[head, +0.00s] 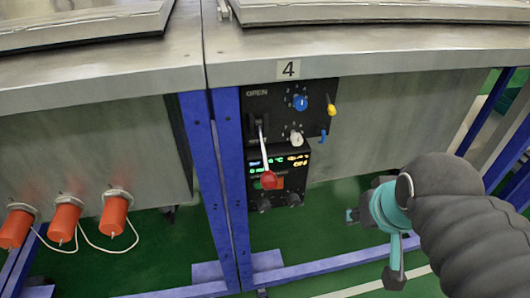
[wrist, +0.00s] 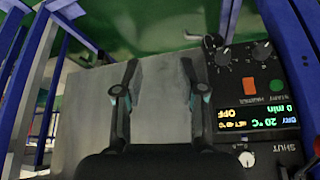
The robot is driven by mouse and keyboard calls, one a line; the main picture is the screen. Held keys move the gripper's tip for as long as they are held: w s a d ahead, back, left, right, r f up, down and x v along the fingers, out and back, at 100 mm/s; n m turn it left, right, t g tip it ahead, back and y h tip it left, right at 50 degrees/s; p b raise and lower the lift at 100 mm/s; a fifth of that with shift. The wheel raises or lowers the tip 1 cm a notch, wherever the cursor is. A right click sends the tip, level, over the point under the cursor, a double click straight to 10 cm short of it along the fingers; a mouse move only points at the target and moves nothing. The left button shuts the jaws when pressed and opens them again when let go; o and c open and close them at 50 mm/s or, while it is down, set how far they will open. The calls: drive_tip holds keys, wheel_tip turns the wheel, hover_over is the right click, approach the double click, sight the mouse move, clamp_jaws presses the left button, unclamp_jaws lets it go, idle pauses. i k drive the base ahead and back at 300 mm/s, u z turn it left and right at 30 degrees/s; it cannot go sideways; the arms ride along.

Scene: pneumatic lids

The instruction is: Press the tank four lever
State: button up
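The tank four lever (head: 265,155) has a pale shaft and a red knob, on a black control panel (head: 293,107) under a "4" label. Its shaft points down from a slot below the word OPEN, and the knob overlaps the display area. My gripper (head: 370,245) is to the right of the panel and lower than the lever, apart from it. In the wrist view my gripper (wrist: 158,88) has its two fingers spread with nothing between them. The panel (wrist: 262,80) shows inverted at the right there, with the word SHUT; a red bit at the right edge is unclear.
Metal tanks (head: 120,75) stand on blue frames (head: 230,180). Blue, yellow and white knobs sit on the panel beside the lever. Several orange cylinders (head: 115,210) with white cables are at the left.

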sight(269, 180)
drive_tip(key=u, duration=1.3)
drive_tip(key=k, duration=1.1)
drive_tip(key=z, duration=1.25)
